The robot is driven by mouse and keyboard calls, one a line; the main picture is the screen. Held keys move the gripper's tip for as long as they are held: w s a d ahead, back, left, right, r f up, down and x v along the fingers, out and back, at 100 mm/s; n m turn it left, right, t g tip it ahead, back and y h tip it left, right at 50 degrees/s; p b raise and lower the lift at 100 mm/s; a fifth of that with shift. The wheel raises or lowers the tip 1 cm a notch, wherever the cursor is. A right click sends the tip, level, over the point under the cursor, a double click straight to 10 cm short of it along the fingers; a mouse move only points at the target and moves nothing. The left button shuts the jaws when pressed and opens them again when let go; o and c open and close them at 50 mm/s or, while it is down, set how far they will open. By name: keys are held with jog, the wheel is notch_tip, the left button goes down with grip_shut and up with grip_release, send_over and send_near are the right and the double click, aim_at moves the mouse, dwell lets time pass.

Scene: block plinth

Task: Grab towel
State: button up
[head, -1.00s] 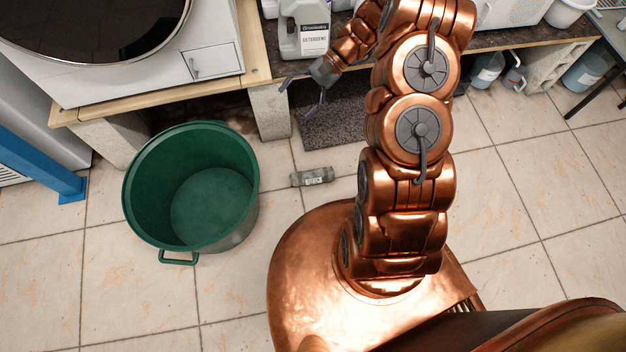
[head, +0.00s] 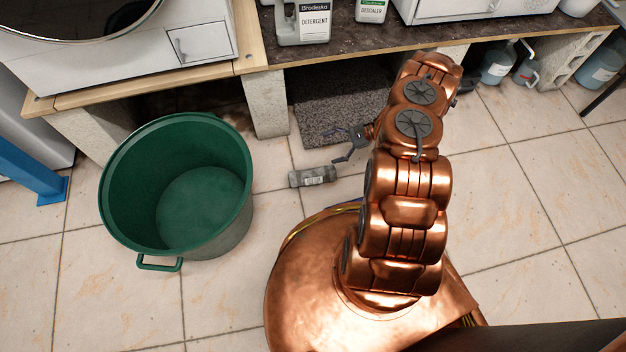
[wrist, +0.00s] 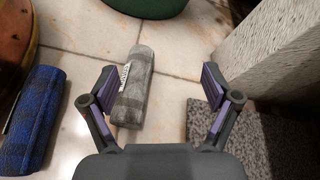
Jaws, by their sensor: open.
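A grey rolled towel (head: 313,177) with a white printed label lies on the tiled floor, right of the green tub. It also shows in the wrist view (wrist: 135,88), lying lengthwise between and beyond the fingers, nearer the left one. A blue and black plaid roll (wrist: 30,120), which looks like another rolled towel, lies at the left of the wrist view; my own body mostly hides it in the head view. My gripper (head: 340,146) is open and empty, just above and right of the grey towel. Its fingers (wrist: 160,88) stand wide apart and touch nothing.
The green tub (head: 236,245) stands left of the grey towel. A concrete bench leg (head: 265,105) and a dark grey mat (head: 335,115) are close behind. The bench top (head: 400,40) overhangs the mat. Open tiles lie at right.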

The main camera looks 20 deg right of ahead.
aim_at(335, 172)
jog(key=s+d+f+b, duration=0.1)
jog(key=f, duration=0.2)
jog(key=s+d+f+m+t+b, duration=0.1)
jog(key=f, duration=0.3)
jog(key=s+f+m+b, duration=0.1)
jog(key=f, duration=0.3)
jog(key=shift+s+d+f+t, duration=0.25)
jog(key=shift+s+d+t, duration=0.05)
jog(key=shift+s+d, duration=0.1)
jog(key=shift+b+x, duration=0.5)
jog(key=shift+x, duration=0.8)
jog(key=shift+w+a+f+b, duration=0.2)
jog(key=shift+a+f+b, duration=0.2)
jog(key=shift+f+b, duration=0.05)
jog(key=b+x, duration=0.2)
jog(key=x, duration=0.1)
jog(key=shift+w+a+f, duration=0.2)
jog(key=shift+a, duration=0.1)
jog(key=c, duration=1.3)
jog(key=shift+r, duration=0.1)
jog(key=shift+c, duration=0.2)
